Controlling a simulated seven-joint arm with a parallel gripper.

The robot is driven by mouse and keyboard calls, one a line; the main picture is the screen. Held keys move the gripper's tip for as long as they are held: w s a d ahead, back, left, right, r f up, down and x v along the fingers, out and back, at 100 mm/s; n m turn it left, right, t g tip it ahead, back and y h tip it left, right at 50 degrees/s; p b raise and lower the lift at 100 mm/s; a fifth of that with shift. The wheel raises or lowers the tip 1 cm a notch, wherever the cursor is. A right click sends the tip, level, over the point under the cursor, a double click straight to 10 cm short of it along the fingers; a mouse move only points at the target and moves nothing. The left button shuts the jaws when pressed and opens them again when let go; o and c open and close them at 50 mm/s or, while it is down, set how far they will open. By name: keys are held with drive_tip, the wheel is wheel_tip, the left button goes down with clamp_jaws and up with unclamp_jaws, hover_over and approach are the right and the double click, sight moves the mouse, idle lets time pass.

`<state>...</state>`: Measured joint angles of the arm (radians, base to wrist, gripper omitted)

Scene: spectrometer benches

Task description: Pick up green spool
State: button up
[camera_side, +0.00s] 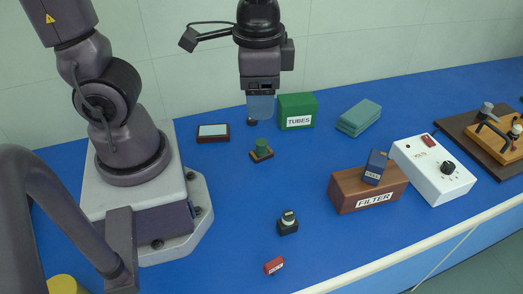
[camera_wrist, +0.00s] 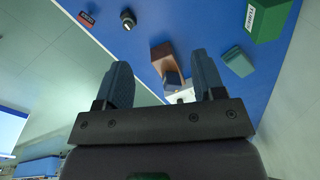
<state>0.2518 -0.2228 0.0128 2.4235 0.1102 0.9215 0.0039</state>
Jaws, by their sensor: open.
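The green spool (camera_side: 262,146) stands upright on a small wooden base on the blue bench in the side view, left of and in front of the green TUBES box. I cannot make it out in the wrist view. My gripper (camera_side: 260,118) hangs above and behind the spool in the side view, apart from it. In the wrist view my gripper (camera_wrist: 162,68) shows two blue-grey fingers spread apart with nothing held between them.
The green TUBES box (camera_side: 296,110) stands close to my gripper's right. A small framed panel (camera_side: 213,132) lies left. A brown FILTER box (camera_side: 367,190), blue block (camera_side: 376,167), white meter box (camera_side: 432,170), dark jar (camera_side: 288,222) and red block (camera_side: 274,265) are farther off.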

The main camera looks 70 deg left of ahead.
wheel_tip(320, 180, down, 8)
drive_tip(key=d+m+g+y, duration=0.1)
drive_tip(key=m+g+y, duration=0.2)
drive_tip(key=m+y, duration=0.1)
drive_tip(key=m+t+y, duration=0.1)
drive_tip(key=m+y, duration=0.7)
drive_tip(key=m, duration=0.1)
approach(263, 147)
drive_tip(key=s+d, duration=0.1)
drive_tip(key=s, duration=0.1)
drive_tip(key=s+d, duration=0.1)
drive_tip(key=s, duration=0.1)
drive_tip(key=shift+d, duration=0.2)
drive_tip(key=shift+w+a+m+t+y, duration=0.1)
drive_tip(key=shift+w+m+t+y, duration=0.2)
drive_tip(key=shift+w+m+t, duration=0.8)
drive_tip(key=shift+w+a, duration=0.25)
drive_tip(key=shift+w, duration=0.1)
drive_tip(key=x, duration=0.6)
drive_tip(key=shift+a, duration=0.3)
drive_tip(key=shift+s+x, duration=0.2)
drive_tip(key=shift+x, duration=2.75)
drive_tip(key=shift+d+f, duration=0.1)
drive_tip(key=c, duration=1)
